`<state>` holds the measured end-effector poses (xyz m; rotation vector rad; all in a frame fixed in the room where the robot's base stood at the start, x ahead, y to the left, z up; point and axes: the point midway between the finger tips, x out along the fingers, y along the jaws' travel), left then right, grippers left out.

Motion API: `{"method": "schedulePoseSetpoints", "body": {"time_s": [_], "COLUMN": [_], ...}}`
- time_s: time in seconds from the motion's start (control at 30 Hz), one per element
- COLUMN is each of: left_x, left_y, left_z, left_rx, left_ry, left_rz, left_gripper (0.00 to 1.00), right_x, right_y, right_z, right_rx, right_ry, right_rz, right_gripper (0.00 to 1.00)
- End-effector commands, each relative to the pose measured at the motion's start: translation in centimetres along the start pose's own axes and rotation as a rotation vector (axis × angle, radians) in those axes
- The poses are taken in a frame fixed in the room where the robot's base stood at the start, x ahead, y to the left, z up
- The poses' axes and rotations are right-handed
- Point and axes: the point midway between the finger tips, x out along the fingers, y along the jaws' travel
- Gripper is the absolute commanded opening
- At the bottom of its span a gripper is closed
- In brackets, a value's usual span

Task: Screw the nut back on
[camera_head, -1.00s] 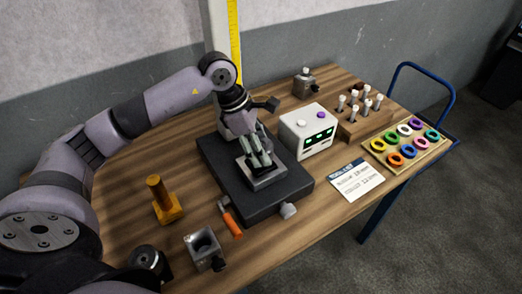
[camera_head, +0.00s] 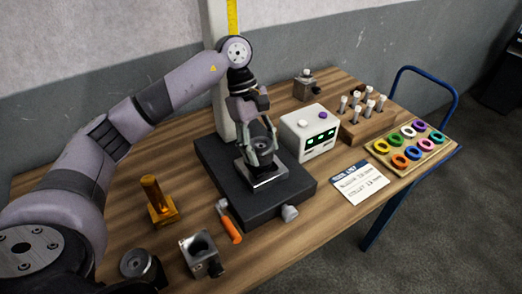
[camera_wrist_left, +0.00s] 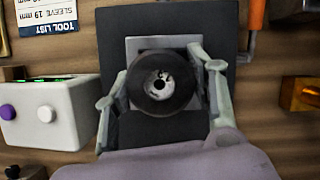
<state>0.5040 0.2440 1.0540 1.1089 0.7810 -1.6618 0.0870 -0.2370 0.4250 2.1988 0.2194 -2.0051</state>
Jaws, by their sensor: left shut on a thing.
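A dark round nut (camera_wrist_left: 162,83) with a light hole at its centre sits between the two fingers of my left gripper in the left wrist view. My left gripper (camera_head: 262,150) is shut on it, one finger on each side, above the black base plate (camera_head: 290,198). A silver square block (camera_head: 268,175) lies directly below the nut on that plate; it also shows in the wrist view (camera_wrist_left: 140,46). Whether the nut touches the block or a thread is hidden. My right gripper is not in view.
A white box with green displays (camera_head: 308,133) stands just right of the plate. A rack of pegs (camera_head: 365,118) and coloured rings (camera_head: 411,142) are at right.

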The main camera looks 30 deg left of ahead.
Motion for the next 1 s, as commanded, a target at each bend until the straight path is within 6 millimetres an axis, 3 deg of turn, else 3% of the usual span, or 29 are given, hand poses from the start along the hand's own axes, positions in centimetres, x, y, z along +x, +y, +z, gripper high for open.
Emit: {"method": "schedulePoseSetpoints", "body": {"time_s": [0.1,0.2,0.5,0.77,0.8,1.0], "left_x": [0.3,0.0,0.1,-0.1,-0.1,-0.1], "left_y": [0.2,0.0,0.1,0.0,0.0,0.0], "left_z": [-0.1,0.0,-0.1,0.0,0.0,0.0], "left_rx": [0.158,0.168,0.399,0.433,0.433,0.431], "left_ry": [0.001,0.001,0.002,0.001,0.001,0.001], "left_rz": [-0.063,-0.068,-0.163,-0.176,-0.176,-0.176], "left_gripper": [0.19,0.19,0.19,0.19,0.52,0.66], "right_x": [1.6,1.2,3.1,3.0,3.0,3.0], "right_y": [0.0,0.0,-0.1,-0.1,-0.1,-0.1], "right_z": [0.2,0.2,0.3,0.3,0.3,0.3], "right_rx": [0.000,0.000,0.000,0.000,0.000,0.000], "right_ry": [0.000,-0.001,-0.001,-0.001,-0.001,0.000], "right_rz": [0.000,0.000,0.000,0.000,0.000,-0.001], "right_gripper": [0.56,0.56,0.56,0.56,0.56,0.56]}}
